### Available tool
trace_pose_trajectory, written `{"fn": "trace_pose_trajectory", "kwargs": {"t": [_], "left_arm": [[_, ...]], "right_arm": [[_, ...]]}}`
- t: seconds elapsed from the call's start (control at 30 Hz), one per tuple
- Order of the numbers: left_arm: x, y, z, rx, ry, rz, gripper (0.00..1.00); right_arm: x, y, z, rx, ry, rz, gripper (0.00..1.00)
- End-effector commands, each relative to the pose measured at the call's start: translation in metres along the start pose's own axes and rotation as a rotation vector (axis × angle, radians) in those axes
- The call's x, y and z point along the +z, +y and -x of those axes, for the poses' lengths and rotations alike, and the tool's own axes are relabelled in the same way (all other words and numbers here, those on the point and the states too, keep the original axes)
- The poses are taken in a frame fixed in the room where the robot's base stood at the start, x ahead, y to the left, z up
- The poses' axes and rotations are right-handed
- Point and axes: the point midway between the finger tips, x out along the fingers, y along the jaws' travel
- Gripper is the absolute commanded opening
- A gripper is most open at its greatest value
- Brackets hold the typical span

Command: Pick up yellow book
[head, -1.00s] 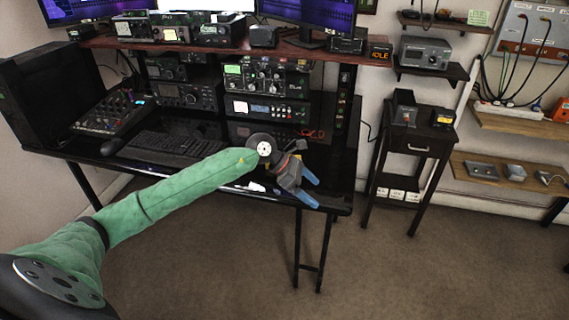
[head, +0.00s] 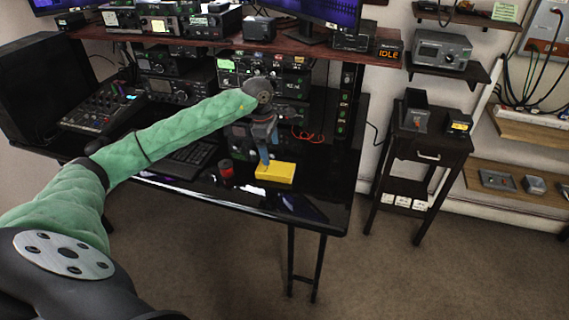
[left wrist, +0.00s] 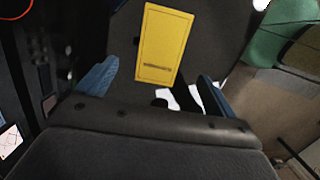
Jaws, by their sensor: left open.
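The yellow book (head: 275,172) lies flat on the glossy black desk, near its front edge. In the left wrist view the yellow book (left wrist: 164,45) shows ahead, between and beyond the two blue fingers. My left gripper (head: 265,160) points down just behind and above the book's left part in the head view. Its blue fingers are apart and empty in the left wrist view (left wrist: 155,85). Whether a fingertip touches the book cannot be told. My right gripper is not in view.
A dark red-and-black cylinder (head: 226,172) stands left of the book. A keyboard (head: 185,158) lies further left. A dark flat item (head: 302,207) lies in front of the book. Radio equipment (head: 180,88) and a raised shelf (head: 310,52) stand behind.

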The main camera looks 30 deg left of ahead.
Motion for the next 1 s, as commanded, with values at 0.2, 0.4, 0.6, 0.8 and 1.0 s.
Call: {"fn": "trace_pose_trajectory", "kwargs": {"t": [0.2,0.4,0.6,0.8,1.0], "left_arm": [[0.0,0.004,-0.02,-0.009,0.006,0.002,0.93],[0.002,0.005,-0.038,-0.01,0.005,0.001,0.93],[0.004,0.003,-0.062,-0.012,0.004,0.003,0.93],[0.004,0.003,-0.082,-0.01,0.005,0.001,0.93],[0.003,0.004,-0.084,-0.008,0.005,0.001,0.93]], "right_arm": [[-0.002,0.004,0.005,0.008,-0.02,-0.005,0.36],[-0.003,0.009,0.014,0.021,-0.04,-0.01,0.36],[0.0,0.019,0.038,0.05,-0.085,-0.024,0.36],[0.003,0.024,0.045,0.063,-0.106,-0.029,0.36],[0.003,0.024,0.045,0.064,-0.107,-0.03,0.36]]}}
